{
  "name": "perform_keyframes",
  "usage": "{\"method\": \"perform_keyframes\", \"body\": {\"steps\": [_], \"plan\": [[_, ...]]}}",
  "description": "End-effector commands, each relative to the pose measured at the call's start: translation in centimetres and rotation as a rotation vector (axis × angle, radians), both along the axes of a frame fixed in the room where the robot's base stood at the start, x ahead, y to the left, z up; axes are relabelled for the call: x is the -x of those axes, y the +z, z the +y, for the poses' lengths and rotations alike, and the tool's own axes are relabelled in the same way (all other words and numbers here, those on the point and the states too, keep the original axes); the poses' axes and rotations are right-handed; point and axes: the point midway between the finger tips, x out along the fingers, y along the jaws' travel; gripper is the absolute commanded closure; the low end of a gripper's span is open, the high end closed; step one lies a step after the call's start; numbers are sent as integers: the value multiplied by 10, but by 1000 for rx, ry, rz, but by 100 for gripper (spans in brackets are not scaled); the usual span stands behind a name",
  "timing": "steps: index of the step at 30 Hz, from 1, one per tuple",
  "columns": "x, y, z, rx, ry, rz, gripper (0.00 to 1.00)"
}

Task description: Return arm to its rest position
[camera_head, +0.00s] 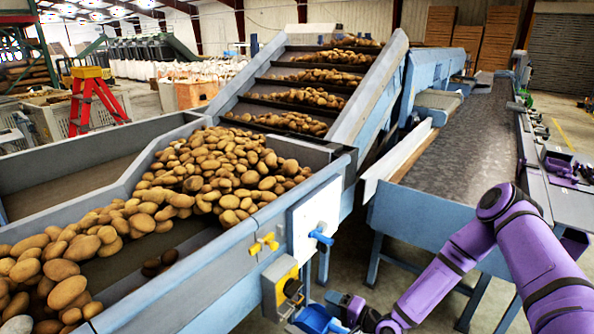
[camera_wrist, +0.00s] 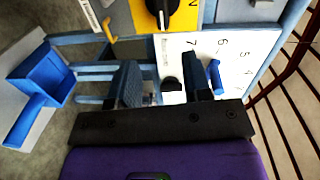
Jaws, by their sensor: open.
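My purple arm (camera_head: 535,255) reaches in from the right in the head view and bends down toward the hopper's front side. My gripper (camera_wrist: 163,82) is open, with its two dark fingers apart and no object held between them. In the head view its end is low, near the bottom edge, and its fingers are hard to make out. In the wrist view the fingers stand in front of a white numbered plate (camera_wrist: 240,48) with a blue lever (camera_wrist: 215,76). I cannot tell whether they touch it.
A yellow switch box (camera_head: 281,289) with a black knob is close to my gripper. The potato hopper (camera_head: 225,240) and inclined conveyor (camera_head: 375,85) fill the left and middle. A flat belt (camera_head: 465,145) runs behind my arm. A blue scoop-like part (camera_wrist: 48,75) shows left in the wrist view.

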Motion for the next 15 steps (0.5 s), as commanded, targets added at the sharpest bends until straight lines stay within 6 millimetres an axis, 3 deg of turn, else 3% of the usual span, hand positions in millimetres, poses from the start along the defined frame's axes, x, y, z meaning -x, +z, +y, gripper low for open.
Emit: {"method": "perform_keyframes", "body": {"steps": [15], "plan": [[-52,83,-63,637,136,-86,55]]}}
